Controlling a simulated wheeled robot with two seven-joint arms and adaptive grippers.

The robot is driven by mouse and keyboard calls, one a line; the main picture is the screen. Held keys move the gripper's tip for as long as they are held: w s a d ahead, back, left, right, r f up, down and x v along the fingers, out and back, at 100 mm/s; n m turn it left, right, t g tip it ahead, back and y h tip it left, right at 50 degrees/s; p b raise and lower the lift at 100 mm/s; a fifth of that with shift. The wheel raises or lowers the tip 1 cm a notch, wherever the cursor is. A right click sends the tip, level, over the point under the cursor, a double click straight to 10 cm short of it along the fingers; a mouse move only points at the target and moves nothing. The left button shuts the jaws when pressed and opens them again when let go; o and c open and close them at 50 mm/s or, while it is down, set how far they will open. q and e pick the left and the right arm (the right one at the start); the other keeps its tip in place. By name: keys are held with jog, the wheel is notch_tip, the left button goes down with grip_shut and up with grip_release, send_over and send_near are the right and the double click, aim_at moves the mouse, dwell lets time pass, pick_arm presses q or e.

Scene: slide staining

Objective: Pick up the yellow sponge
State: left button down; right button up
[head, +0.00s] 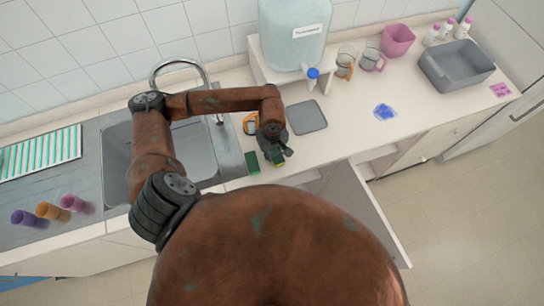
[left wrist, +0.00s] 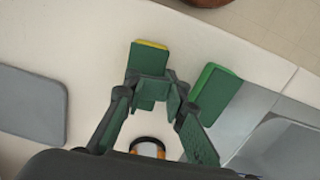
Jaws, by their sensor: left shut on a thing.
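The yellow sponge (left wrist: 151,44) has a green scouring side and a thin yellow edge; it is between the fingertips of my left gripper (left wrist: 153,88). In the head view, my left gripper (head: 279,156) is low over the front of the counter, shut on this sponge (head: 279,164), which is mostly covered by the fingers. I cannot tell whether the sponge is touching the counter. A second, green sponge or pad (head: 252,162) lies just left of it, beside the sink; it also shows in the left wrist view (left wrist: 218,91), apart from the gripper. My right gripper is not in view.
A sink (head: 199,150) lies left of the gripper. A grey mat (head: 306,117) and an orange-banded container (head: 250,123) are close behind. A large water tank (head: 294,35) stands at the back. The counter right of the gripper is clear up to a blue item (head: 384,112).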

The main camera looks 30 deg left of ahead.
pick_arm(q)
jog(key=s+d+r+b, duration=0.2)
jog(key=s+d+r, duration=0.4)
jog(key=s+r, duration=0.5)
jog(key=shift+s+d+b, duration=0.3)
jog(key=shift+s+d, duration=0.1)
jog(key=shift+s, duration=0.25)
jog(key=shift+r, duration=0.1)
jog(key=c, duration=1.6)
grip_release()
jog(key=o, duration=1)
jog(key=shift+o, duration=0.2)
